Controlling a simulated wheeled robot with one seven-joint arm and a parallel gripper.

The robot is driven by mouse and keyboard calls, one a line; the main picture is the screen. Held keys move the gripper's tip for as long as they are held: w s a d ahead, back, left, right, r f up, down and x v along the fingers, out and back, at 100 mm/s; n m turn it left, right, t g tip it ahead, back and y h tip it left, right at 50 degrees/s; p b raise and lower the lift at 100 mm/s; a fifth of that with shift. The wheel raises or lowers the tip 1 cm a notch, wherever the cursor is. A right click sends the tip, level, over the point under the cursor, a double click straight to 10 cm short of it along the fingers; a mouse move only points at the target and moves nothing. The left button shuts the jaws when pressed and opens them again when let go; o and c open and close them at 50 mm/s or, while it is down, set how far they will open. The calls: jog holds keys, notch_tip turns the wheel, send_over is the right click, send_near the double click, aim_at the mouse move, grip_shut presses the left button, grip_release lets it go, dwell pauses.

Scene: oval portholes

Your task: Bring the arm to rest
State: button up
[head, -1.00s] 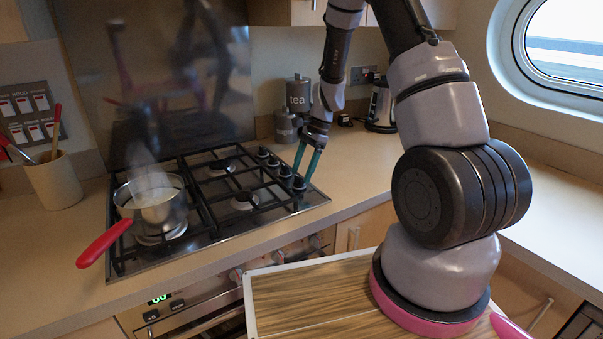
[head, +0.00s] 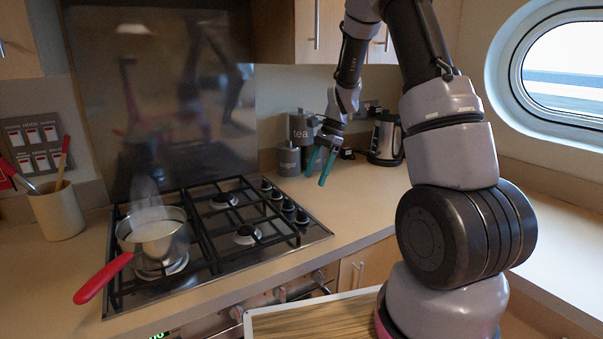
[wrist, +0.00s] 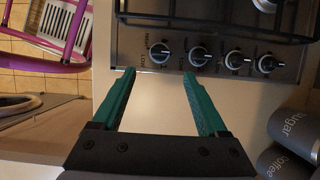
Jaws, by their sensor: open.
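My gripper (head: 321,166) is open and empty, with its two teal fingers apart above the counter (head: 352,210), right of the hob (head: 215,243). In the wrist view my gripper (wrist: 158,78) points toward the hob's knobs (wrist: 195,56), and nothing is between its fingers. My arm rises from the lower right and bends down to the gripper. A steaming saucepan (head: 157,233) with a red handle stands on the hob's left front burner.
Tea and sugar canisters (head: 289,160) stand just behind and left of my gripper. A kettle (head: 384,138) stands to its right. A utensil pot (head: 58,212) is at far left. The right-hand counter below the porthole (head: 555,78) is bare.

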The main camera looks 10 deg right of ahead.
jog(key=s+r+n+t, duration=0.2)
jog(key=s+r, duration=0.2)
jog(key=r, duration=0.4)
jog(key=s+r+n+t, duration=0.1)
jog(key=s+r+n, duration=0.3)
jog(key=r, duration=0.5)
jog(key=s+r+n+t+h, duration=0.1)
jog(key=s+r, duration=0.3)
jog(key=s, duration=0.4)
jog(key=s+d+r+n+t+h, duration=0.1)
jog(key=s+r+n+t, duration=0.2)
jog(key=s, duration=0.5)
jog(key=shift+s+r+t, duration=0.15)
jog(key=shift+r+t, duration=0.55)
jog(key=shift+r, duration=0.05)
